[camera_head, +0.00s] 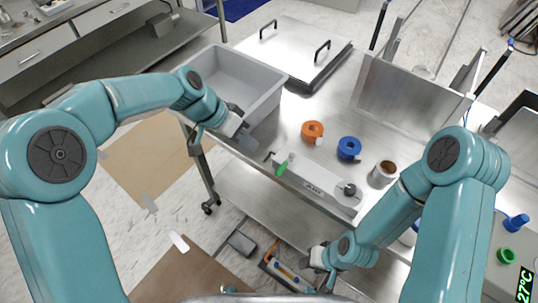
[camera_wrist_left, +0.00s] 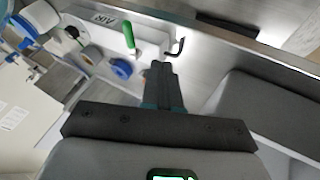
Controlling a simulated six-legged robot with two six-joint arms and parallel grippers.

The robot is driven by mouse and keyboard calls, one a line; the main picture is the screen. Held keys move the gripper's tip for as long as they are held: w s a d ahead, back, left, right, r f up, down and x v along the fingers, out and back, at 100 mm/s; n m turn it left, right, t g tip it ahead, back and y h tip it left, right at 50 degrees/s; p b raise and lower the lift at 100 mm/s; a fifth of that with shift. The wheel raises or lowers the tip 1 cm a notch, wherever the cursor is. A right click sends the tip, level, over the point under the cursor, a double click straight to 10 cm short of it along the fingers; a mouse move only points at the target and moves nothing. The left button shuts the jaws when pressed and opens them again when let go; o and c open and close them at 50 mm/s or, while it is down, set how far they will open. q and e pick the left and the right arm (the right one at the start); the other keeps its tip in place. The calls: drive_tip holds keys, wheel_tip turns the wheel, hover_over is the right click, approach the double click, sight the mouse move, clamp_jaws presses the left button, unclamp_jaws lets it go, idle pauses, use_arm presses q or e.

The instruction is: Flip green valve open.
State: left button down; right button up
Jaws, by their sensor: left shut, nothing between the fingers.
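The green valve (camera_head: 282,168) is a small green lever at the left end of a pale panel (camera_head: 315,186) on the steel table. In the left wrist view the green lever (camera_wrist_left: 129,36) stands out from the panel (camera_wrist_left: 95,22), which is marked AIR. My left gripper (camera_head: 250,143) is shut and empty, up and left of the lever and apart from it. Its closed fingers (camera_wrist_left: 160,68) also show in the left wrist view, below and right of the lever. My right gripper (camera_head: 318,257) is low beside the table's front; its fingers are too unclear to read.
A grey bin (camera_head: 275,92) stands behind my left gripper. A dark hook (camera_wrist_left: 177,47) juts out near the lever. A lower shelf (camera_head: 262,196) runs underneath.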

sight(285, 165)
use_arm(q)
drive_tip(key=s+d+f+p, duration=0.1)
drive_tip(key=s+d+f, duration=0.1)
drive_tip(key=d+f, duration=0.2)
drive_tip(key=shift+s+d+f+p, duration=0.15)
drive_tip(key=shift+s+d+p, duration=0.15)
drive_tip(key=shift+d, duration=0.5)
use_arm(e)
drive_tip(key=shift+s+d+r, duration=0.1)
drive_tip(key=shift+s+r, duration=0.1)
drive_tip(key=shift+r, duration=0.85)
use_arm(q)
drive_tip(key=shift+w, duration=0.1)
